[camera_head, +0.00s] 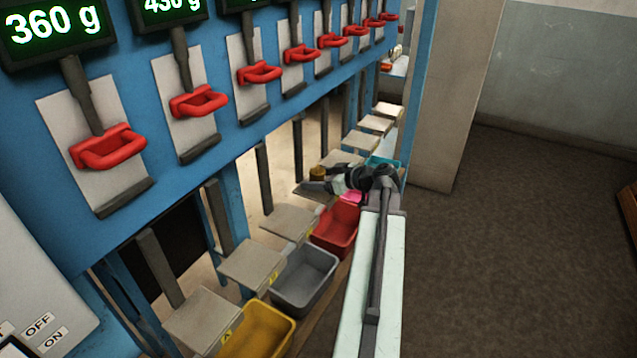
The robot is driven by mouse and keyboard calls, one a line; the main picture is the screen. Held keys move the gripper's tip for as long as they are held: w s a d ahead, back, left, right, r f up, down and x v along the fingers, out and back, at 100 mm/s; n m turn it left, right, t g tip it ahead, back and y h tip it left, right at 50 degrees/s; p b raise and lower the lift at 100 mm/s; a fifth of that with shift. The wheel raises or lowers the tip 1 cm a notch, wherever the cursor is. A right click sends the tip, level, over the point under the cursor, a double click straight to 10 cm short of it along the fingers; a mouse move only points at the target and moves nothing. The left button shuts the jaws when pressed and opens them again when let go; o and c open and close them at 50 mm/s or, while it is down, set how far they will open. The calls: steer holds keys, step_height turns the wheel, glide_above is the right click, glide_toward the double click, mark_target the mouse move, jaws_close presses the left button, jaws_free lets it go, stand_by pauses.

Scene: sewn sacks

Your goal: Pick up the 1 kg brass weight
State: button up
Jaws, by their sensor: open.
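A small brass-coloured weight (317,172) shows near the middle of the view, at one of the weighing plates in the row. My gripper (314,187) is right by it, reaching in from the right, with its tips just below the weight in the picture. My gripper is open. The weight is small here, and I cannot tell whether the fingers touch it or stand around it. My gripper and arm hide part of the plate there.
A blue frame (235,138) carries red clamps (108,148) and displays reading 360 g and 430 g. Below the plates stand yellow (257,331), grey (306,277), red (336,230) and teal (383,162) bins. A beige pillar (455,95) stands behind.

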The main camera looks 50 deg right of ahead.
jaws_close()
steer(key=shift+r, duration=0.15)
